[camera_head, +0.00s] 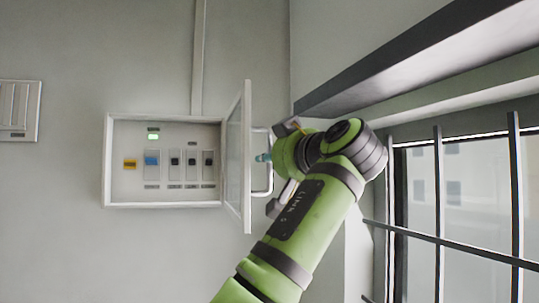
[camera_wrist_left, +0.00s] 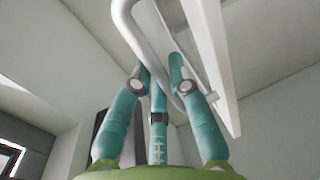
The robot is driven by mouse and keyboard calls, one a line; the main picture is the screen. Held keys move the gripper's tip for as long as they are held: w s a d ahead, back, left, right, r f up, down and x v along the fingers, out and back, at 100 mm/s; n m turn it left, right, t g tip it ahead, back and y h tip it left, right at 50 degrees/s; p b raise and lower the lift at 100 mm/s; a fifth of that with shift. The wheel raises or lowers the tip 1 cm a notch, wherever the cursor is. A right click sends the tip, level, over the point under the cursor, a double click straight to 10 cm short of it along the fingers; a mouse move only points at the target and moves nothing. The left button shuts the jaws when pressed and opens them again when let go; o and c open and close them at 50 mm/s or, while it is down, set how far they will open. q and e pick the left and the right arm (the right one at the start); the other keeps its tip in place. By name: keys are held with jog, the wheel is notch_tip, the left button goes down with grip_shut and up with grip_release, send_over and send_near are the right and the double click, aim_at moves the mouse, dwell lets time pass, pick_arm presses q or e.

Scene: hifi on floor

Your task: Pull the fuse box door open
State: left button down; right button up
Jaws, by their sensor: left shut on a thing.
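The white fuse box (camera_head: 114,160) is on the wall, its interior with switches in plain view. Its framed door (camera_head: 246,160) stands swung out on the right side, seen nearly edge-on. A pale bar handle (camera_head: 270,178) is on the door's outer face. My left gripper (camera_head: 263,157) is at the handle, shut on it. In the left wrist view, the teal fingers (camera_wrist_left: 159,75) close around the handle bar (camera_wrist_left: 136,38), beside the door's edge (camera_wrist_left: 212,65). The exact finger contact is partly hidden. My right gripper is not in view.
A barred window (camera_head: 460,190) and a dark ledge (camera_head: 420,55) are to the right, near my left arm's wrist. A wall switch panel (camera_head: 20,108) is at the far left. The wall below the fuse box is clear.

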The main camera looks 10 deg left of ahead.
pick_arm(q)
jog(key=shift+a, duration=0.1)
jog(key=c, duration=1.4)
grip_release()
jog(key=shift+w+a, duration=0.15)
jog(key=shift+w, duration=0.1)
jog(key=shift+s, duration=0.15)
jog(key=v, duration=1.1)
jog(key=shift+s+d, duration=0.25)
jog(key=shift+s, duration=0.05)
jog(key=shift+w, duration=0.1)
